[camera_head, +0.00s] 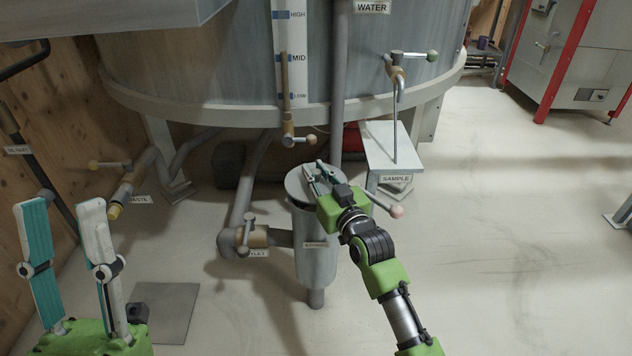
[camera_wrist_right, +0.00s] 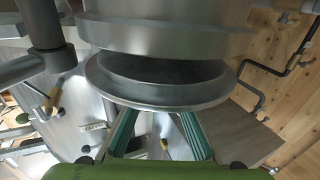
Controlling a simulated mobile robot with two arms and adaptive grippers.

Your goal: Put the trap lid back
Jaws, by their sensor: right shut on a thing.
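The trap is an upright grey metal cylinder (camera_head: 316,255) standing below the big tank. Its lid, a round grey metal disc (camera_head: 298,186), is at the trap's top in the head view. In the right wrist view the lid (camera_wrist_right: 160,100) lies close against the trap body (camera_wrist_right: 165,40), with a dark gap between them; I cannot tell whether it is fully seated. My right gripper (camera_head: 314,172) is shut on the lid; its teal fingers (camera_wrist_right: 155,125) reach the lid's edge. My left gripper (camera_head: 62,203) is open and empty, at the lower left, far from the trap.
A valve with a pipe (camera_head: 250,236) joins the trap's left side. A sample stand (camera_head: 392,147) is right behind the trap, and a lever with a pink knob (camera_head: 396,211) sticks out beside my right arm. A grey floor plate (camera_head: 168,310) lies at left. The floor at right is clear.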

